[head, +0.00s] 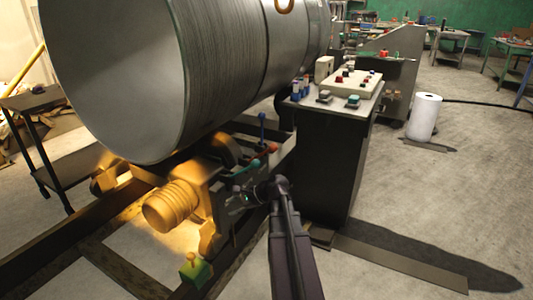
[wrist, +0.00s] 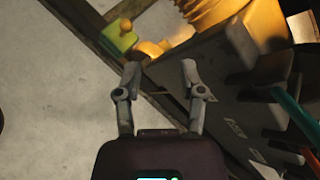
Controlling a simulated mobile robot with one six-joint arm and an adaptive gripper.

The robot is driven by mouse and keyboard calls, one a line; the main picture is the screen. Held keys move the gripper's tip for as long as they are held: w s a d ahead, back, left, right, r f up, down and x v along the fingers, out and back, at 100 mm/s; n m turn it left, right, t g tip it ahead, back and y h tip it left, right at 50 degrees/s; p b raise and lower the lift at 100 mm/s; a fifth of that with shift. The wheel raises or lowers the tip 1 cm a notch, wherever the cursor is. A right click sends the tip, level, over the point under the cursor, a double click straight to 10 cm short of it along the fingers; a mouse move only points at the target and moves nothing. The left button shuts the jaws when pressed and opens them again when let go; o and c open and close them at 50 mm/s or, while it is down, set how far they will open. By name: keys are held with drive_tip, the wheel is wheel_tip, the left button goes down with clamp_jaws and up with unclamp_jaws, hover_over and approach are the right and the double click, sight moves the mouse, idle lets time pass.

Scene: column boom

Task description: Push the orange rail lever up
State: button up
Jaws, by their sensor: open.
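A small lever with an orange-yellow ball knob (head: 192,257) stands on a green block (head: 197,273) by the rail, at the lower middle of the head view. In the wrist view the knob (wrist: 126,26) and green block (wrist: 118,40) are at the upper left, beyond my fingertips. My gripper (wrist: 160,68) is open with nothing between its fingers. It is apart from the lever and points towards the rail area. In the head view my arm partly hides the gripper (head: 238,200), which is beside the machine, up and right of the lever.
A large metal cylinder (head: 110,80) overhangs the yellow motor unit (head: 170,205). Teal (wrist: 295,112) and blue (head: 262,128) levers and a red-orange knob (head: 272,148) stand by the machine. A control cabinet (head: 325,165) is to the right. Dark rails (head: 45,245) cross the floor.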

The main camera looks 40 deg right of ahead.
drive_tip(key=s+d+r+m+t, duration=0.1)
drive_tip(key=d+r+m+t, duration=0.15)
drive_tip(key=d, duration=0.35)
drive_tip(key=d+r+m+t, duration=0.2)
drive_tip(key=d+r+m, duration=0.15)
drive_tip(key=d, duration=0.25)
drive_tip(key=m+t+h, duration=0.3)
drive_tip(key=m+t, duration=0.2)
drive_tip(key=m, duration=0.3)
approach(260, 155)
drive_tip(key=s+d+r, duration=0.3)
drive_tip(key=s, duration=0.3)
drive_tip(key=shift+s+f+g, duration=0.2)
drive_tip(key=shift+g, duration=0.05)
drive_tip(key=shift+w, duration=0.1)
drive_tip(key=x, duration=1.3)
drive_tip(key=shift+w+a, duration=0.3)
